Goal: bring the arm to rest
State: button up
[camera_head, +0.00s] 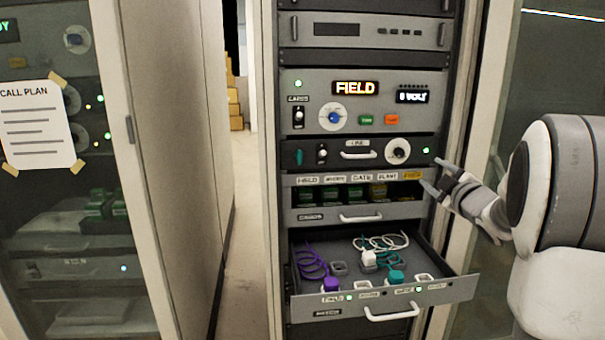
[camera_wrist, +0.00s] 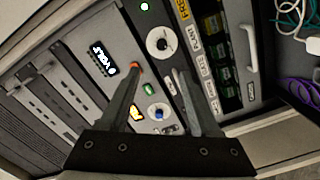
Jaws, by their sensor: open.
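My gripper (camera_head: 432,174) is at the right side of the rack in the head view, in front of the right rack post, level with the line panel and the card row. Its two fingers are apart with nothing between them. In the wrist view my gripper (camera_wrist: 155,80) is open, and the rack panels show behind and between its fingers. My white arm comes in from the right edge of the head view.
An open drawer (camera_head: 462,291) with purple, white and teal cables juts out below my gripper. Above it are a card row (camera_head: 305,199), a line panel (camera_head: 330,153) and the FIELD panel (camera_head: 440,120). A glass-fronted cabinet (camera_head: 60,265) stands at left, beyond a narrow gap.

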jog(key=s+a+f+m+g, duration=0.35)
jog(key=s+a, duration=0.45)
jog(key=s, duration=0.4)
jog(key=s+a+f+m+g, duration=0.4)
jog(key=s+a, duration=0.4)
jog(key=s, duration=0.5)
jog(key=s+a+f+m+g, duration=0.4)
jog(key=s+a, duration=0.4)
jog(key=s, duration=0.4)
notch_tip(320, 180, up, 14)
jog(key=p, duration=1.2)
jog(key=shift+w+d+g+p, duration=0.35)
jog(key=shift+d, duration=0.1)
